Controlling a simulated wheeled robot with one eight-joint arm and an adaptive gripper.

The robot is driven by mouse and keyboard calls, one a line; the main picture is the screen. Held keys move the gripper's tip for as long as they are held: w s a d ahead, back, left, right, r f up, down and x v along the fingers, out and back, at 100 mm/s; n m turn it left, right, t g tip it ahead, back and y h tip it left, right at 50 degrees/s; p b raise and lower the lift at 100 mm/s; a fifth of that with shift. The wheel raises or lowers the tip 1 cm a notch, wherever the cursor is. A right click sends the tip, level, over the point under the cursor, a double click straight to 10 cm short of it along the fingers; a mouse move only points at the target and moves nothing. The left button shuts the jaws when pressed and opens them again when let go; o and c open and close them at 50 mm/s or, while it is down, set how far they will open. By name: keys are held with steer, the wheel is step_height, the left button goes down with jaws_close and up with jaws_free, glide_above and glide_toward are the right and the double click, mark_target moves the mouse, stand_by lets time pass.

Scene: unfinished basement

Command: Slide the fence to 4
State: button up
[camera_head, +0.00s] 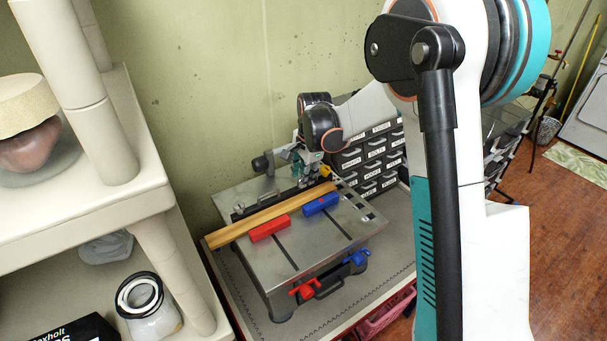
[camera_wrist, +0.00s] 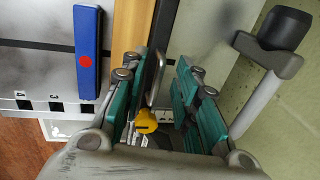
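A small machine with a flat grey metal top (camera_head: 310,240) stands on the bench. A long wooden strip (camera_head: 255,219) lies along its back edge, with a dark rail behind it; I cannot tell which part is the fence. The strip also shows in the wrist view (camera_wrist: 140,28). A red block (camera_head: 270,229) and a blue block (camera_head: 321,204) sit on the top in front of the strip. My gripper (camera_wrist: 157,80) is open, its teal fingers apart around a thin metal edge and a yellow knob (camera_wrist: 146,121).
A drawer cabinet (camera_head: 370,160) with labelled drawers stands behind the machine. A green wall is close behind the bench. A cream shelf unit (camera_head: 90,205) is at the left. Red and blue clamps (camera_head: 305,290) are at the machine's front. A dark knob (camera_wrist: 285,28) sticks out near my gripper.

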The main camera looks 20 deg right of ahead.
jaws_close()
steer(key=w, duration=0.2)
steer(key=w+a, duration=0.2)
steer(key=w, duration=0.1)
steer(key=shift+w+b, duration=0.35)
jaws_free()
step_height(320, 180, up, 12)
steer(key=s, duration=0.2)
steer(key=shift+d, duration=0.4)
